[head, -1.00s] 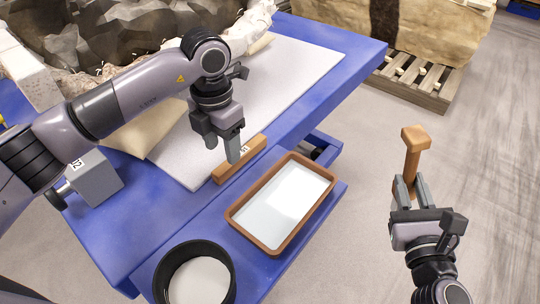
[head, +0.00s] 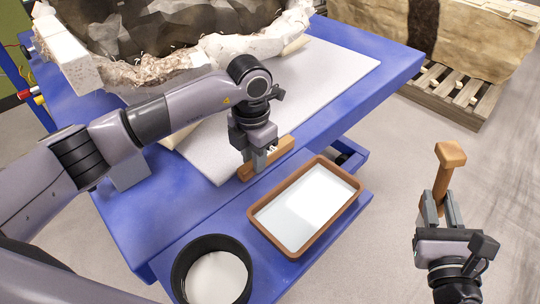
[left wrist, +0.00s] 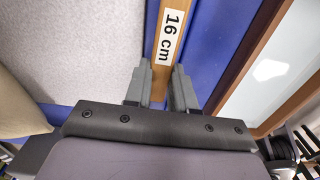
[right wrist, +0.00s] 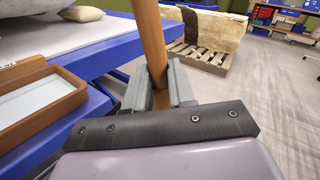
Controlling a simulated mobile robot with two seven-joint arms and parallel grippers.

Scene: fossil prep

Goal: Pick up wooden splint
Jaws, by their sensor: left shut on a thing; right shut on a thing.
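The wooden splint (head: 283,149) is a light brown bar lying along the front edge of the grey mat on the blue table. In the left wrist view the splint (left wrist: 158,84) carries a white "16 cm" label and runs between the fingers. My left gripper (head: 259,164) is shut on it from above, near its middle; the fingers hide part of it. The splint appears still down at the table. My right gripper (head: 440,200) is shut on the handle of a wooden mallet-like tool (head: 451,154), held upright off the table's right side; its handle (right wrist: 151,38) fills the right wrist view's middle.
A wood-rimmed tray (head: 262,226) with a pale bottom sits on the lower blue shelf, close to the splint. A black round container (head: 181,270) stands left of it. A large fossil in a white jacket (head: 150,72) lies behind on the table. A pallet (head: 447,95) stands at the back right.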

